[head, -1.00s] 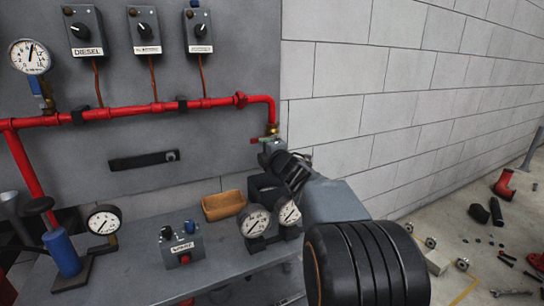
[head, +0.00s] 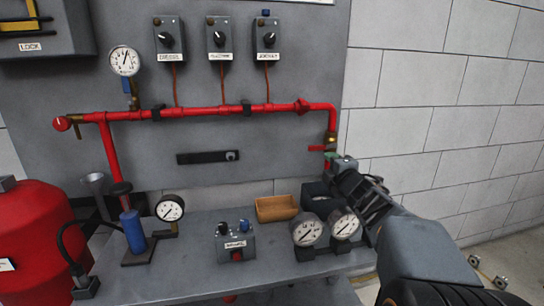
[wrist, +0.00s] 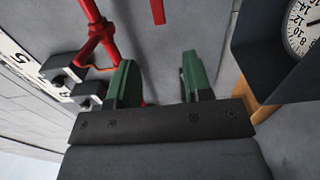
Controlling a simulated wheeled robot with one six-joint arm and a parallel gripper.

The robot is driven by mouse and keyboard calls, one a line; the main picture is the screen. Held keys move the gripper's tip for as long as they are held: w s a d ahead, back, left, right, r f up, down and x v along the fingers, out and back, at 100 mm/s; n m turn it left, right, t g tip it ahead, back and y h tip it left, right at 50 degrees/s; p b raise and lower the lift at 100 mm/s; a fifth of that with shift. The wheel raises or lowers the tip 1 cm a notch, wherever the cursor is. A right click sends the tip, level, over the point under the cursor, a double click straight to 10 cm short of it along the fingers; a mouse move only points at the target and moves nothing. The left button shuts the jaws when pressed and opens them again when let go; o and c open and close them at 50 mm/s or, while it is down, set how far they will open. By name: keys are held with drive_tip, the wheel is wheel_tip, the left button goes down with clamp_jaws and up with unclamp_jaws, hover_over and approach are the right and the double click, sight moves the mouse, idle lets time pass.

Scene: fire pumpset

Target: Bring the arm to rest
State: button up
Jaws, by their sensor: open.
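My gripper (head: 340,163) is at the right end of the bench in the head view, just below the brass fitting (head: 331,141) at the lower end of the red pipe. In the wrist view its two green fingers (wrist: 158,82) stand apart with nothing between them. My arm reaches up to it from the lower right. A red lever (head: 318,148) sits beside the brass fitting, close above the gripper. The wrist view also shows a red bar (wrist: 158,12) beyond the fingertips.
The bench (head: 200,272) holds a tan tray (head: 277,209), two gauges (head: 325,229), a small switch box (head: 236,243) and a blue hand pump (head: 133,232). A red tank (head: 38,240) stands at left. The wall (head: 440,100) at right is bare.

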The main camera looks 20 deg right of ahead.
drive_tip(key=s+a+r+m+g+h+p, duration=0.35)
drive_tip(key=r+m+p, duration=0.35)
drive_tip(key=p, duration=0.4)
drive_tip(key=s+a+m+g+y+p, duration=0.2)
drive_tip(key=s+a+m+g+p, duration=0.3)
drive_tip(key=s, duration=0.5)
drive_tip(key=s+a+f+m+g+y+p, duration=0.1)
drive_tip(key=s+a+m+g+y+p, duration=0.1)
drive_tip(key=s+a+m+g+p, duration=0.3)
drive_tip(key=s+a+g+p, duration=0.1)
drive_tip(key=s+a+p, duration=0.3)
drive_tip(key=p, duration=0.1)
drive_tip(key=shift+s+f+m+y, duration=0.2)
drive_tip(key=shift+s+m+y, duration=0.1)
drive_tip(key=shift+s+y, duration=0.05)
